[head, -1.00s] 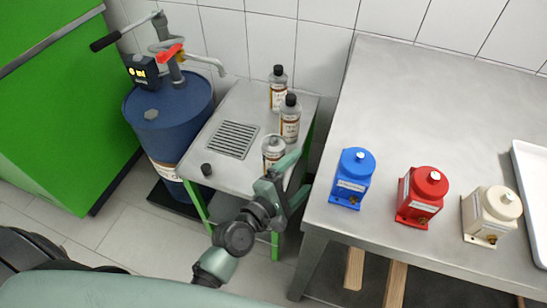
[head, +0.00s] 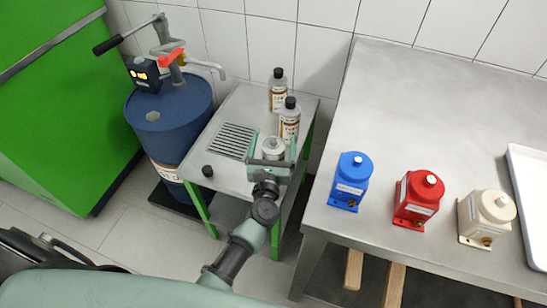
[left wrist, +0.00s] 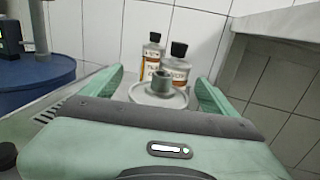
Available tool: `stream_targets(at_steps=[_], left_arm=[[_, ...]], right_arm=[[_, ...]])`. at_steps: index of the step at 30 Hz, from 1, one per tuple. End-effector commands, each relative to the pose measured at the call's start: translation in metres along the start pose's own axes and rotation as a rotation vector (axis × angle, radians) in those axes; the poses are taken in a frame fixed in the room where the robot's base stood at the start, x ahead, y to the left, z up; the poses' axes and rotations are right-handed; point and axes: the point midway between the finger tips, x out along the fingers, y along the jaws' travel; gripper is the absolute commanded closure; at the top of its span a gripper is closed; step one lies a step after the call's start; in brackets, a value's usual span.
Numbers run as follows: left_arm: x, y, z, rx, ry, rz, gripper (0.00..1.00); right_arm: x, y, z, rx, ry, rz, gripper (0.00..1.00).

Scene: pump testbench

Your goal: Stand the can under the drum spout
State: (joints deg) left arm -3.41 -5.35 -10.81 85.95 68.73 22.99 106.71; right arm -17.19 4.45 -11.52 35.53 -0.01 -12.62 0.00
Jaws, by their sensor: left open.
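The blue drum (head: 170,125) stands at the left with a hand pump on top. Its grey spout (head: 208,65) reaches right toward the small steel table. The can (head: 273,149), with a grey uncapped neck, stands upright at that table's front right. My left gripper (head: 272,158) is open, with one finger on each side of the can. In the left wrist view the can's round top (left wrist: 160,92) sits between the open fingers, with gaps on both sides. The can's lower body is hidden by the gripper. My right gripper is not in view.
Two capped bottles (head: 278,90) (head: 289,118) stand behind the can. A floor-like grate (head: 232,140) is set in the small table (head: 250,102), and a black cap (head: 207,171) lies at its front left. Blue, red and cream canisters stand on the bench (head: 420,110) at right.

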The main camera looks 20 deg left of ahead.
Motion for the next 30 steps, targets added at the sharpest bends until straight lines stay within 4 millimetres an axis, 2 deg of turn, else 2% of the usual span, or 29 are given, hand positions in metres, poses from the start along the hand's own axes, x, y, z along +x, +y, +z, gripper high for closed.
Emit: stream_targets(at_steps=[1, 5, 13, 22, 23, 30], left_arm=[[0.009, 0.0, 0.003, 0.002, -0.001, 0.0, 0.11], [0.021, 0.0, 0.001, 0.002, 0.0, -0.001, 0.11], [0.024, 0.0, 0.0, 0.001, 0.001, -0.001, 0.11], [0.024, 0.0, 0.0, 0.002, 0.001, -0.001, 0.95], [0.024, 0.0, 0.0, 0.002, 0.001, -0.001, 1.0], [0.024, 0.0, 0.003, 0.001, -0.003, 0.0, 1.0]], right_arm=[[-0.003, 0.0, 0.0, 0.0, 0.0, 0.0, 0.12], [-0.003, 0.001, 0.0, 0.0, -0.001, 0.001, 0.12], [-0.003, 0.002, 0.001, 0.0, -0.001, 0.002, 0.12], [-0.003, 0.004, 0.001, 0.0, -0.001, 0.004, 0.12], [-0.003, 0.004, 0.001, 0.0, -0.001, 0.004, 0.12], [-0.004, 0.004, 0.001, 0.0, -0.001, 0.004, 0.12]])
